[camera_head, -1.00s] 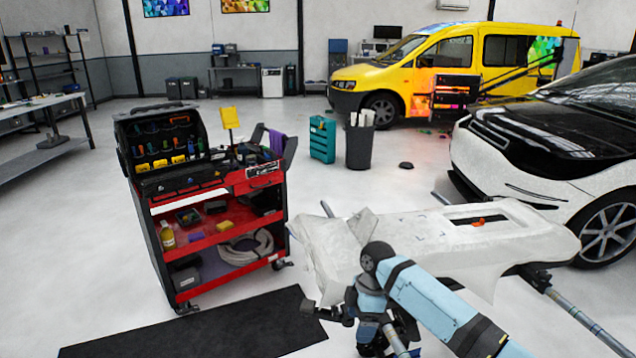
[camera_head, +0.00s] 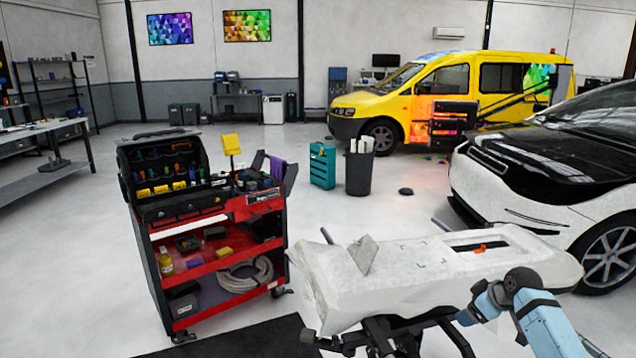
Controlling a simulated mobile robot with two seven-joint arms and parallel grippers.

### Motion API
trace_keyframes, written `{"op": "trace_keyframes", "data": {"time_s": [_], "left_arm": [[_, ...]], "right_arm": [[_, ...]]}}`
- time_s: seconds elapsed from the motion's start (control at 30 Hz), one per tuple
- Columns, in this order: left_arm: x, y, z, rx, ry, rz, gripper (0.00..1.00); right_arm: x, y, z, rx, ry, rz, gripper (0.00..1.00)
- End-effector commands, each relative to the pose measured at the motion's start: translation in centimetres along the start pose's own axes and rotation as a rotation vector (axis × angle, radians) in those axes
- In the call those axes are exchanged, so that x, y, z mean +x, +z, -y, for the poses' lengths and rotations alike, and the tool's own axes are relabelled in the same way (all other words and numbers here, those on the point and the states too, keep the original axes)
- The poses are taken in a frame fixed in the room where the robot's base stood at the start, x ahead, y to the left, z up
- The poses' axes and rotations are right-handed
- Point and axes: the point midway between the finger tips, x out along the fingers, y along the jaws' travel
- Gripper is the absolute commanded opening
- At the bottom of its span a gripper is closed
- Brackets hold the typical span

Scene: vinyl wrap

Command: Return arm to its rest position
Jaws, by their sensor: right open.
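My right arm (camera_head: 545,315) comes in from the bottom right, in light blue and dark grey. It bends at a dark joint, and its wrist points left and down. My right gripper (camera_head: 464,318) is small in the picture, beside the lower right edge of the white bumper (camera_head: 420,272). It is open, and I see nothing held in it. The bumper lies on a black stand (camera_head: 400,335). A raised pale flap (camera_head: 362,255) stands on its left part, and a small orange tool (camera_head: 481,248) lies by its dark slot. My left gripper is out of view.
A white car (camera_head: 540,185) is close behind the bumper on the right. A dark bin (camera_head: 358,173) and teal box (camera_head: 322,166) stand farther back. Open floor lies between.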

Motion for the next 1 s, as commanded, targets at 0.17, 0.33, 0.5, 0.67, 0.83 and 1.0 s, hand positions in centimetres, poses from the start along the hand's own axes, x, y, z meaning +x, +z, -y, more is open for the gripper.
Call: {"op": "trace_keyframes", "data": {"time_s": [0.17, 0.33, 0.5, 0.67, 0.83, 1.0], "left_arm": [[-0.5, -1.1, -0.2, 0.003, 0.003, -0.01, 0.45], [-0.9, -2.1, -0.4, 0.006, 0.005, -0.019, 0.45], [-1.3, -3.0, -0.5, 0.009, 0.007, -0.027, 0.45], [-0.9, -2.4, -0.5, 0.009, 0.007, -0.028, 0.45], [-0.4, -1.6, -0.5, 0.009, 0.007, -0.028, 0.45], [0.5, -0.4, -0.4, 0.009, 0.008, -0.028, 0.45]], "right_arm": [[-0.9, -1.6, -5.1, 0.141, 0.314, -0.119, 0.76], [-3.3, -3.7, -9.1, 0.218, 0.571, -0.309, 0.76], [-6.1, -6.0, -11.2, 0.228, 0.74, -0.521, 0.76], [-3.9, -4.5, -8.2, 0.214, 0.739, -0.574, 0.76], [0.0, -0.9, -2.7, 0.203, 0.676, -0.549, 0.76], [4.5, 4.2, 5.2, 0.2, 0.59, -0.517, 0.76]]}}
